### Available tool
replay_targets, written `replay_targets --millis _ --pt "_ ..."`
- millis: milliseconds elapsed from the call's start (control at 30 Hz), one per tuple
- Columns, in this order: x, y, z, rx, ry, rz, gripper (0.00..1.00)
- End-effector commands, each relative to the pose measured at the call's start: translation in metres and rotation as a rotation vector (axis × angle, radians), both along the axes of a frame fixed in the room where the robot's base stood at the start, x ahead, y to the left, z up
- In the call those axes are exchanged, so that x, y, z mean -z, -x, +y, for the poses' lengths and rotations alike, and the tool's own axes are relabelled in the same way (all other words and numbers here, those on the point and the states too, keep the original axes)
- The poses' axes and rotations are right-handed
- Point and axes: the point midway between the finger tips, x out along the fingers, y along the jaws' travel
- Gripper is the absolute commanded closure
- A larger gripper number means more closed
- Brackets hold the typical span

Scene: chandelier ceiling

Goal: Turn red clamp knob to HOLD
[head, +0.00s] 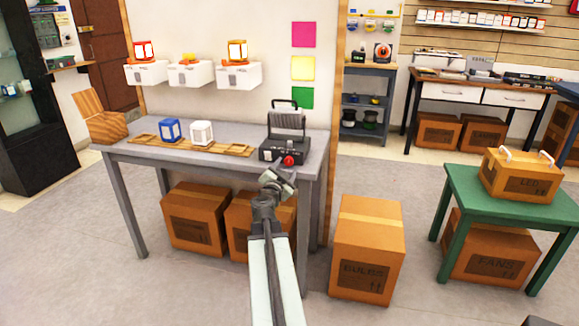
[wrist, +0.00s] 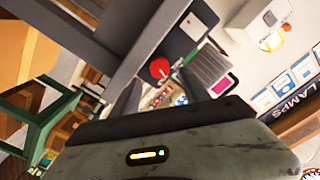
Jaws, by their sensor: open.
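The red clamp knob (head: 288,160) is on the front of a dark clamp device (head: 283,148) with a ribbed grey block and a black handle, at the right end of the grey table. The knob also shows in the wrist view (wrist: 159,68), a little beyond and between the fingertips. A green piece lies just right of it there. My gripper (head: 281,177) is just in front of and below the knob in the head view. In the wrist view its fingers (wrist: 159,86) are apart with nothing between them. Contact with the knob cannot be told. No HOLD marking is legible.
The grey table (head: 233,128) also bears a wooden rack (head: 180,145) with a blue and a white lantern cube. Cardboard boxes stand under it, and a BULBS box (head: 366,248) stands right of it. A green table (head: 467,184) is at the right. Floor between is clear.

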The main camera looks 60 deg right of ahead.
Motion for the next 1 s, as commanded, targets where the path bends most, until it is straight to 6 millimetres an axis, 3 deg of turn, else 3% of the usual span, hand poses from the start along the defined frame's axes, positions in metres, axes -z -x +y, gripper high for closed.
replay_targets --millis 100,200,533,600,667,767,800,867,900,967,1000 --pt "0.000 0.006 0.023 0.001 0.001 0.002 0.46" --pt "0.000 0.007 0.034 0.003 0.002 0.003 0.46" --pt "-0.001 0.006 0.037 0.002 0.003 0.003 0.46" --pt "-0.003 -0.008 0.045 -0.039 0.013 0.007 0.46" --pt "-0.006 -0.037 0.062 -0.125 0.034 0.018 0.46" --pt "-0.009 -0.119 0.127 -0.390 0.077 0.064 0.46" --pt "-0.006 -0.156 0.167 -0.529 0.089 0.096 0.46" --pt "0.008 -0.207 0.238 -0.750 0.089 0.165 0.46" --pt "0.022 -0.234 0.288 -0.895 0.077 0.224 0.46" --pt "0.051 -0.260 0.367 -1.106 0.040 0.336 0.46" --pt "0.074 -0.268 0.421 -1.239 0.004 0.431 0.46"
